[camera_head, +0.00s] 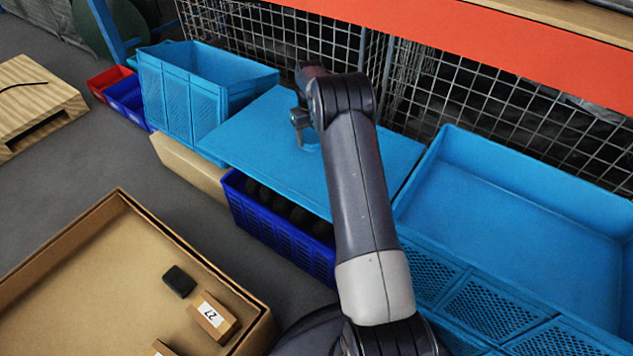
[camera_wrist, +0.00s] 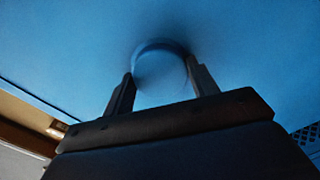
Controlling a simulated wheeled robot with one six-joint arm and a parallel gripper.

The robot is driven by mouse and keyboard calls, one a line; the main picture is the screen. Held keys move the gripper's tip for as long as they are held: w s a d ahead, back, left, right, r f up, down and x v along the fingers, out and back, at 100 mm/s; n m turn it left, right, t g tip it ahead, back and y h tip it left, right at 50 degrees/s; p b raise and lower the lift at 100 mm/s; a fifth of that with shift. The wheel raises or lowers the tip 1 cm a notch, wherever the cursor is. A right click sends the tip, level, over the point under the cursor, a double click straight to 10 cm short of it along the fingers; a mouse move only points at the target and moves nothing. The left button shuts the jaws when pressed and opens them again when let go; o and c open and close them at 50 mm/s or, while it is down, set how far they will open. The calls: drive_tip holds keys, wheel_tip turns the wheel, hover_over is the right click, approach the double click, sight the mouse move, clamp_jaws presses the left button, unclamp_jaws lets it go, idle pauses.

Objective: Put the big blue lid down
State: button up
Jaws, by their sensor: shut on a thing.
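The big blue lid (camera_head: 257,131) is a flat blue panel in the middle of the head view. It looks slightly tilted and lies above a dark blue crate (camera_head: 280,232) of dark round things. Whether it touches the crate or the bins beside it, I cannot tell. My gripper (camera_head: 303,132) is at the lid's middle, partly hidden by my arm. In the wrist view my gripper (camera_wrist: 160,82) is shut on a round blue knob (camera_wrist: 160,68) on the lid (camera_wrist: 230,40), one finger on each side.
A tall light blue bin (camera_head: 180,95) stands left of the lid, and a large open blue bin (camera_head: 530,215) is at right. A wire mesh fence (camera_head: 275,40) runs behind. A cardboard box (camera_head: 95,275) with small items is at front left. Grey floor (camera_head: 60,170) is free at left.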

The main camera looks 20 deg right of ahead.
sight(311, 147)
wheel_tip(311, 147, down, 5)
drive_tip(key=b, duration=0.3)
drive_tip(key=shift+b, duration=0.35)
wheel_tip(311, 147, down, 9)
drive_tip(key=b, duration=0.3)
drive_tip(key=shift+f+b, duration=0.2)
drive_tip(key=shift+b, duration=0.1)
drive_tip(key=shift+f, duration=0.1)
drive_tip(key=o, duration=1.1)
wheel_tip(311, 147, up, 12)
drive_tip(key=p, duration=0.4)
